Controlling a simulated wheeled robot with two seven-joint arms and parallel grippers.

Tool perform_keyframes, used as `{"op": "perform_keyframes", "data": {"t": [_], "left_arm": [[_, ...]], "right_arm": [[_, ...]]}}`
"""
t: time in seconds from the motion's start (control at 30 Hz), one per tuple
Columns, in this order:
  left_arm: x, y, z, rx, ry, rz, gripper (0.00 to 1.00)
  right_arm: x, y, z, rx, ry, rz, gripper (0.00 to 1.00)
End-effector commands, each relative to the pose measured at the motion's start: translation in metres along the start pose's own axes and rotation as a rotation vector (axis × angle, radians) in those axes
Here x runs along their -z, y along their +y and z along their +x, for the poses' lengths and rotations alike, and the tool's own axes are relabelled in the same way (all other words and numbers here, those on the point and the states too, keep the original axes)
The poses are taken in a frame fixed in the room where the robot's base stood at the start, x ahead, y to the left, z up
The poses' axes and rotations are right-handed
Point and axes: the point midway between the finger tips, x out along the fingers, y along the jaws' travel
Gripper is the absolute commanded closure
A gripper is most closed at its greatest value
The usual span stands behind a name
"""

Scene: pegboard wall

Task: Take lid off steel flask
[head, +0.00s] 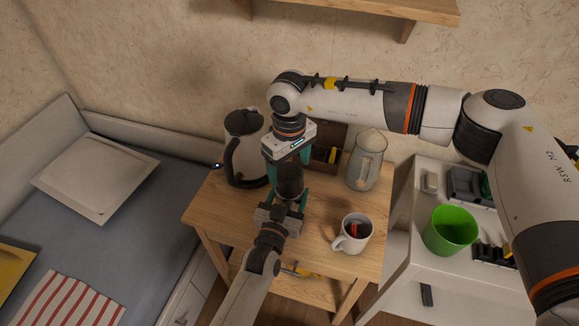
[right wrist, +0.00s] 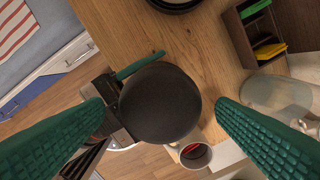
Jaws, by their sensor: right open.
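The steel flask (head: 289,188) stands between my two grippers over the wooden table, mostly covered by them in the head view. Its round black lid (right wrist: 160,103) fills the middle of the right wrist view and hides the flask's body. My right gripper (head: 289,172) points down from above. Its green fingers are open, one on each side of the lid, with a gap to each. My left gripper (head: 286,200) comes in from the front and is closed around the flask's body below the lid. One of its green fingers shows beside the lid in the right wrist view.
On the wooden table (head: 215,208), a kettle (head: 243,150) stands left, a pitcher (head: 366,162) back right, a white mug (head: 352,234) front right. A dark organizer (head: 325,146) is behind. A white side table with a green cup (head: 450,231) stands right; a bed is left.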

Motion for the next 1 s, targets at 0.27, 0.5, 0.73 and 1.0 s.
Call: {"op": "perform_keyframes", "data": {"t": [0.27,0.5,0.73,1.0], "left_arm": [[0.001,0.000,0.000,0.000,0.003,0.001,1.00],[0.001,0.000,0.000,0.000,0.003,0.001,1.00],[0.001,0.000,0.000,0.000,0.003,0.001,1.00],[0.001,0.000,0.000,0.000,0.003,0.001,1.00]], "right_arm": [[0.000,0.000,-0.003,0.000,0.001,0.416,0.20],[0.000,0.001,-0.008,-0.001,0.001,0.986,0.20],[-0.001,0.001,-0.013,-0.001,0.002,1.534,0.20],[-0.001,0.000,-0.019,0.000,0.001,2.177,0.20]]}}
